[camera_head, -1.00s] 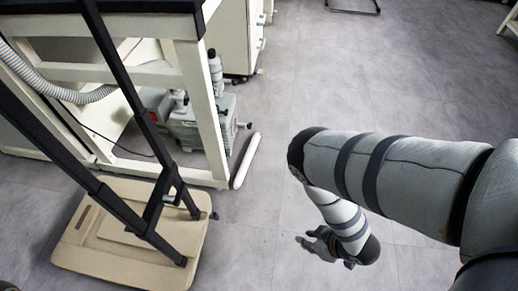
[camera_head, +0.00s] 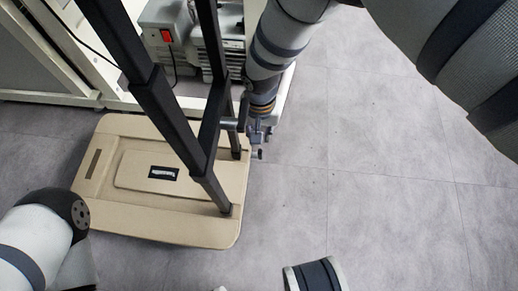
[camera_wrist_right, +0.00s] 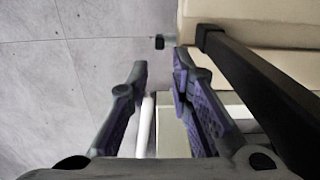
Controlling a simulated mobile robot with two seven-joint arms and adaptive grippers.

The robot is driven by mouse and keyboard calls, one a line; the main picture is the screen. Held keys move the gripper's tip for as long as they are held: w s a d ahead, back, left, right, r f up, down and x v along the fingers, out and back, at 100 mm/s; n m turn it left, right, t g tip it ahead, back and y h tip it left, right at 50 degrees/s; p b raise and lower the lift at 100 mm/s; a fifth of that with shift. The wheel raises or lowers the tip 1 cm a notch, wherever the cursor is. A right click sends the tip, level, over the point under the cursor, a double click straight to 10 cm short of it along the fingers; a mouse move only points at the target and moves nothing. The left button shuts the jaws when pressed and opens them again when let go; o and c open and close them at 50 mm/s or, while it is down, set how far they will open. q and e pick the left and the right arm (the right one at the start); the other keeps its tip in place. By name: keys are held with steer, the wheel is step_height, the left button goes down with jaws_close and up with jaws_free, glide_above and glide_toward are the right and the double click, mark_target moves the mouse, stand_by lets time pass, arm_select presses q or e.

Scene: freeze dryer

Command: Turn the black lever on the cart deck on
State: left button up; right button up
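The beige cart deck (camera_head: 120,215) lies on the floor at left in the head view, with black handle posts rising from it. A small dark lever-like piece (camera_head: 259,154) sticks out at the deck's right edge. It also shows in the right wrist view (camera_wrist_right: 158,42), just past my fingertips and between them. My right gripper (camera_head: 258,133) points down beside the deck, close to this piece. In the wrist view its fingers (camera_wrist_right: 160,68) are apart with nothing between them. Contact with the piece cannot be told. My left gripper is out of view.
A black handle post (camera_wrist_right: 255,85) stands close beside my right gripper. A grey pump with a red switch (camera_head: 167,36) sits on the white frame behind the cart. Grey floor (camera_head: 370,190) to the right is clear.

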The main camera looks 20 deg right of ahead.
mark_target(260, 151)
step_height(260, 151, down, 10)
steer(key=b, duration=0.4)
steer(key=shift+f, duration=0.15)
jaws_close()
